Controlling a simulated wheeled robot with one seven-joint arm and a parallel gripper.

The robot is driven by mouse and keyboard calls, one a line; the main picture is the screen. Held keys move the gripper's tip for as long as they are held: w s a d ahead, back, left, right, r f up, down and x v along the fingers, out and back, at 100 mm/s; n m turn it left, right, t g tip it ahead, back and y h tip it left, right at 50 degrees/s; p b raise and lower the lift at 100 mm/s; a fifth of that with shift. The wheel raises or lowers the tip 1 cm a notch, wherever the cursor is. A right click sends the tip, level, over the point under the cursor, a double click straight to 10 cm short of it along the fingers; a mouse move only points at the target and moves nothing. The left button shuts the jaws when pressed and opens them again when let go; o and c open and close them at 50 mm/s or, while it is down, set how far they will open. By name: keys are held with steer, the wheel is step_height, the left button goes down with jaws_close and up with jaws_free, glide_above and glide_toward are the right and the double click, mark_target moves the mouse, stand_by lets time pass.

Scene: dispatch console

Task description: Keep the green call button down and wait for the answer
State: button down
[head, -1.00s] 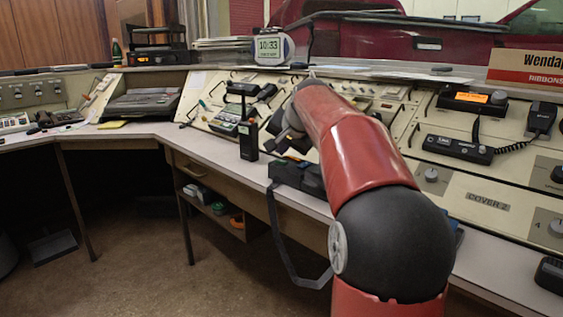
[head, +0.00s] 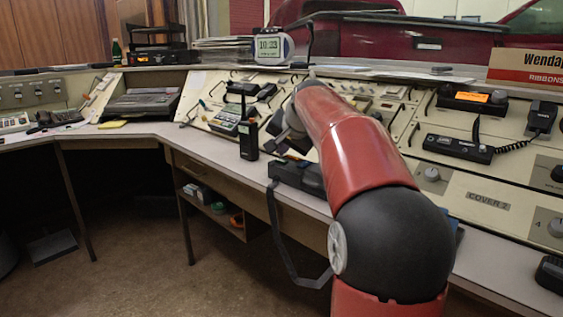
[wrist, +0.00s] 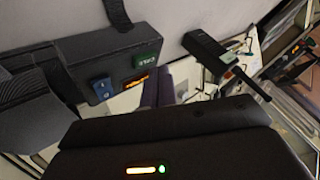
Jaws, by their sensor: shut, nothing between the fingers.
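The green call button (wrist: 147,61) sits on the end of a dark grey box (wrist: 105,60) in the wrist view, its label upside down. A blue button (wrist: 100,88) and a lit orange strip (wrist: 138,82) are beside it. My gripper (wrist: 157,80) is shut and empty, its fingers close to the green button's end of the box. I cannot tell whether they touch the button, or whether it is down. In the head view the box (head: 292,172) lies on the desk under my arm, and its buttons cannot be made out.
A black handheld radio (head: 248,140) stands upright left of my gripper; it also shows in the wrist view (wrist: 208,58). A strap (head: 279,235) hangs from the box over the desk edge. The sloped console panel (head: 395,140) is behind.

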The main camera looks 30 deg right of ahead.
mark_target(283, 162)
steer(key=shift+f, duration=0.25)
steer(key=shift+f+b, duration=0.35)
steer(key=shift+f, duration=0.05)
stand_by(2.0)
stand_by(0.9)
steer(key=shift+r+p, duration=0.8)
steer(key=shift+r, duration=0.05)
step_height(283, 162, up, 5)
steer(key=p, duration=0.5)
steer(key=shift+r, duration=0.1)
